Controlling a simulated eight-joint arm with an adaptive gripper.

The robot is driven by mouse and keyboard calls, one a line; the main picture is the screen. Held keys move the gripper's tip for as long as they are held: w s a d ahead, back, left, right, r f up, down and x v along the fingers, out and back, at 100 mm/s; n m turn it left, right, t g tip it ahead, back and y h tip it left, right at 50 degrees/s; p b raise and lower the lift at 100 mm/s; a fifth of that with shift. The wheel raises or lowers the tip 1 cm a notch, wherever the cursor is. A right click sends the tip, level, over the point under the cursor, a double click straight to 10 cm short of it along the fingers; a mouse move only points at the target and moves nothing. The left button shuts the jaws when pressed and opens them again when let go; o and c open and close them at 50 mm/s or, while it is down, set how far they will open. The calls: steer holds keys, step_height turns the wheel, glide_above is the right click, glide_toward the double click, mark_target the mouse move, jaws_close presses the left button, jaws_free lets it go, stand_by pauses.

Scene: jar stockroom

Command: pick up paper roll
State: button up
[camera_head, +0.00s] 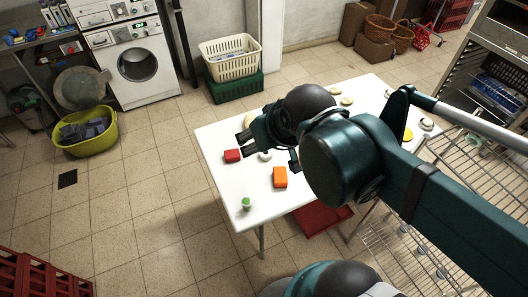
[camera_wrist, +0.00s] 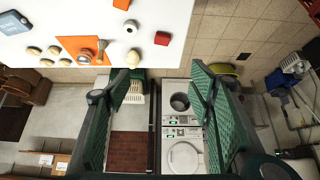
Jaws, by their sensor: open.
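A small white ring-shaped thing with a dark hole, which looks like the paper roll (camera_wrist: 131,26), stands on the white table in the wrist view. In the head view my gripper (camera_head: 268,147) hangs over the table's left part, with the arm hiding much of the tabletop. The roll is not between the fingers in the wrist view.
A red block (camera_head: 232,155) and an orange block (camera_head: 280,177) are near the roll on the white table (camera_head: 240,183). A green-topped jar (camera_head: 246,203) stands at the near corner. An orange mat (camera_wrist: 72,45) with a brownish object and several rounded pale items lie farther left in the wrist view.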

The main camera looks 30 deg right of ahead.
steer(key=shift+w, duration=0.1)
steer(key=m+g+b, duration=0.5)
steer(key=m+g, duration=0.2)
steer(key=m, duration=1.1)
glide_above(266, 152)
steer(key=f, duration=2.9)
steer(key=shift+a+f, duration=0.15)
steer(key=shift+a, duration=0.05)
steer(key=shift+d+f+m, duration=0.15)
steer(key=shift+f+m, duration=0.15)
steer(key=shift+f, duration=0.25)
steer(key=shift+f+b, duration=0.4)
steer(key=shift+f, duration=0.9)
